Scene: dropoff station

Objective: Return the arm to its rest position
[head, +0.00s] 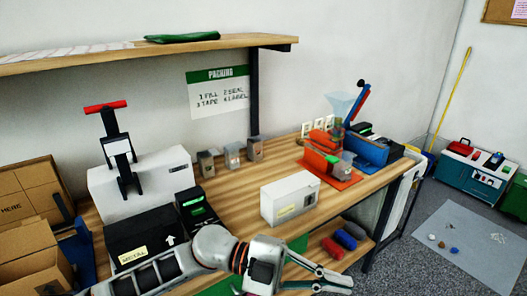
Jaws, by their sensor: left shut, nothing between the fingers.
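My left arm comes in from the lower left, bent across the front of the workbench (240,187). Its left gripper (345,281) points right, low at the bottom of the view, in front of the bench. Its two thin fingers meet at the tips and nothing is between them. My right gripper does not show.
A white box (290,199) stands on the bench above the gripper. Coloured rolls (345,240) lie on a lower shelf close by. A black box (140,238) and cardboard boxes (32,225) are at left.

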